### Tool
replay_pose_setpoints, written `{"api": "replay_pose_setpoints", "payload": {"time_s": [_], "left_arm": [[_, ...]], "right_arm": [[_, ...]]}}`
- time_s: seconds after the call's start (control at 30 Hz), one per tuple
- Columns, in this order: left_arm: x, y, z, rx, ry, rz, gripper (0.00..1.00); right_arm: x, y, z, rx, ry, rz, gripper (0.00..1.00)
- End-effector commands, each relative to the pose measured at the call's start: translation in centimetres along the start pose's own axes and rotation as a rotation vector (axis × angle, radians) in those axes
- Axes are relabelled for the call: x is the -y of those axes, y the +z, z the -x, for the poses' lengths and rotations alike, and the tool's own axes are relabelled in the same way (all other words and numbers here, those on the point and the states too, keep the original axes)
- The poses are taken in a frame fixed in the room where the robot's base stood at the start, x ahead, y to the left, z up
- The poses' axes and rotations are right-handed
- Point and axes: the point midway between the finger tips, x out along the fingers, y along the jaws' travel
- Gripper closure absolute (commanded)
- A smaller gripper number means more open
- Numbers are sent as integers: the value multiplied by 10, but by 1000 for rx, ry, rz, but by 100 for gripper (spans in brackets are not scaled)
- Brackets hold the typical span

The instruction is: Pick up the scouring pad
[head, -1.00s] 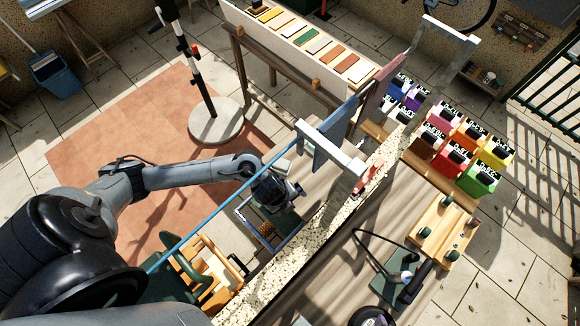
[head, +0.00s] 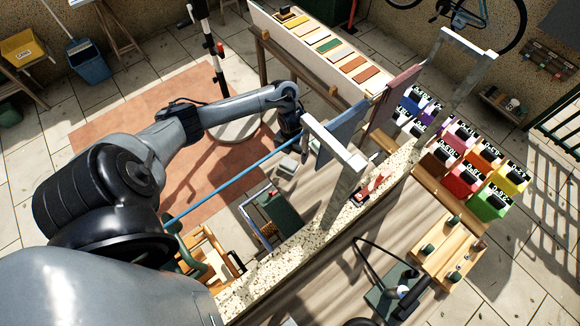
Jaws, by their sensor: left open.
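I cannot clearly pick out the scouring pad. A flat dark green piece (head: 285,213) lies by a blue-grey metal frame (head: 248,222) below the arm, but I cannot tell whether it is the pad. My left gripper (head: 297,148) points down at the end of my left arm, beyond and above that frame, beside a hanging blue cloth (head: 343,128). It is open; its fingertips are small and dark, and nothing shows held. My right gripper is not in view.
A white post (head: 345,185) stands on a speckled ledge (head: 285,260). Several coloured boxes (head: 465,175) stand at right. A red item (head: 368,188) lies on the ledge. A small pale block (head: 288,166) lies below the gripper.

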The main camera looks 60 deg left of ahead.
Motion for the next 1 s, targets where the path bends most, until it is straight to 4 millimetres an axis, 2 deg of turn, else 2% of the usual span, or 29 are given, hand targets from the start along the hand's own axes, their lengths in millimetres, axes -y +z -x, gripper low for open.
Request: {"api": "replay_pose_setpoints", "payload": {"time_s": [0.27, 0.6, 0.93, 1.0], "left_arm": [[-1, -2, -16, -2, 1, 4, 0], [-2, -3, -56, -1, 0, 4, 0], [-2, -3, -61, 2, 1, 2, 0], [-2, -3, -61, 2, 1, 2, 11]], "right_arm": [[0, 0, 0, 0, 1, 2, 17], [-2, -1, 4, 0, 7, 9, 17], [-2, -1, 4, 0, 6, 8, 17], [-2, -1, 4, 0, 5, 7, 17]]}}
